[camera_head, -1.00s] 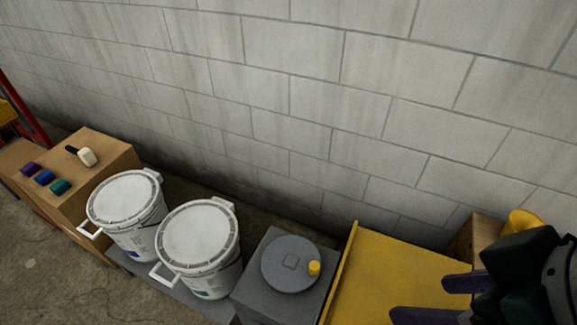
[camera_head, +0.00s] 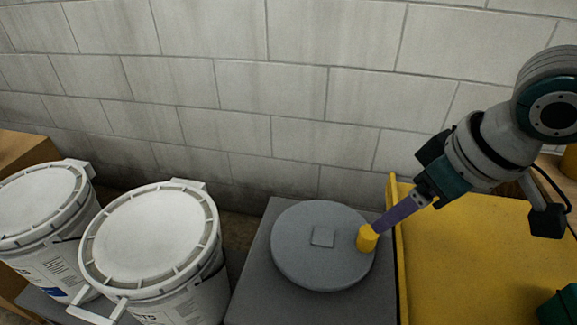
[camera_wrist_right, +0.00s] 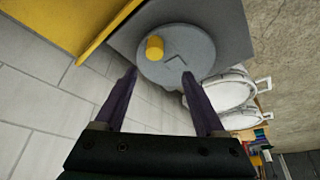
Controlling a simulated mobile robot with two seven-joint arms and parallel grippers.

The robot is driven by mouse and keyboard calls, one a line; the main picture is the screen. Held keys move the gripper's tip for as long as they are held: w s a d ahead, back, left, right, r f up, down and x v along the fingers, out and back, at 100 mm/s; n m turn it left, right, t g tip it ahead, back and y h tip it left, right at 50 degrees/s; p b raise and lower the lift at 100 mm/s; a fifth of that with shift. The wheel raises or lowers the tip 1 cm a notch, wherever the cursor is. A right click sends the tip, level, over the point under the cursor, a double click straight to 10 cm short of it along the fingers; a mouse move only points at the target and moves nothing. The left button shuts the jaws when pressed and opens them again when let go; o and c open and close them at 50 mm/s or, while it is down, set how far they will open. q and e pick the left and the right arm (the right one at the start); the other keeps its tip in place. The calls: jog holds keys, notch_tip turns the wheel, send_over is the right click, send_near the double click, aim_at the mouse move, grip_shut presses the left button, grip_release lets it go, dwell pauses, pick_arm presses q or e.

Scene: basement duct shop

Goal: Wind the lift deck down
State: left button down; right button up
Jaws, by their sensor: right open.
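A round grey wheel (camera_head: 310,250) with a small square hub and a yellow knob (camera_head: 367,239) near its rim lies flat on top of a grey box (camera_head: 255,290). The wheel (camera_wrist_right: 185,62) and the knob (camera_wrist_right: 154,48) also show in the right wrist view. My right gripper (camera_head: 381,222) reaches in from the right, its fingertip close to the knob. In the right wrist view my right gripper (camera_wrist_right: 160,75) is open and empty, with the knob just beyond its fingertips, roughly between them. A low grey platform (camera_head: 45,305) carries two white lidded buckets; my left gripper is not visible.
The buckets (camera_head: 150,240) (camera_head: 40,205) stand left of the grey box. A yellow panel with a raised edge (camera_head: 480,240) lies right of it. A block wall (camera_head: 240,100) runs behind. A brown box (camera_head: 20,150) is at the far left.

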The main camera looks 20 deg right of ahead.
aim_at(369, 232)
jog(key=b+x, duration=0.1)
jog(key=x, duration=0.3)
jog(key=b+x, duration=0.2)
jog(key=x, duration=0.2)
jog(key=d+b+x, duration=0.1)
jog(key=b+x, duration=0.1)
jog(key=x, duration=0.1)
jog(key=shift+w+f, duration=0.35)
jog(key=shift+w, duration=0.05)
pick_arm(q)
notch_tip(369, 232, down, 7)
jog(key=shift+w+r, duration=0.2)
pick_arm(e)
jog(key=shift+a, duration=0.1)
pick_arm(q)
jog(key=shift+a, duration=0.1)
pick_arm(e)
jog(key=shift+c, duration=0.4)
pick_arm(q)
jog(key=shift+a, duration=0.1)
pick_arm(e)
grip_shut()
